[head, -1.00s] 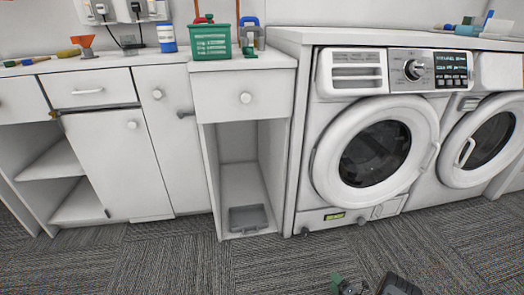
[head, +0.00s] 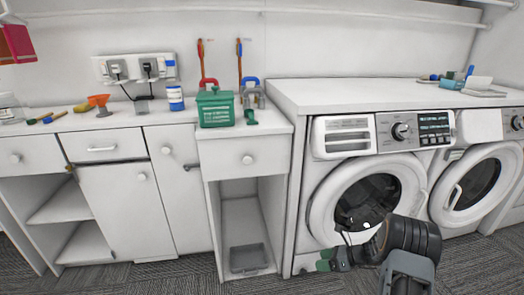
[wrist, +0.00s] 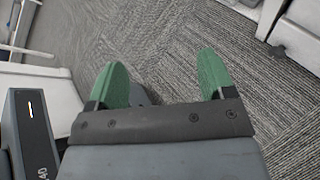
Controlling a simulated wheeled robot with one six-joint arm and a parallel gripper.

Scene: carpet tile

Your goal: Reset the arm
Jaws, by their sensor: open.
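My gripper (head: 323,261) is in the lower right of the head view, in front of the near washing machine (head: 318,215). Its green fingertips point left, and my dark arm links reach in from the lower right. In the wrist view my gripper (wrist: 162,82) has its two green fingers spread wide apart. Nothing is between them except a view of the grey carpet (wrist: 175,55). The gripper is open and empty.
A second washer stands to the right (head: 478,185). White cabinets with a counter (head: 100,130) line the left, holding a green box (head: 215,110), a blue-labelled jar (head: 176,98) and small tools. A grey bin (head: 248,258) sits in the open cabinet bottom.

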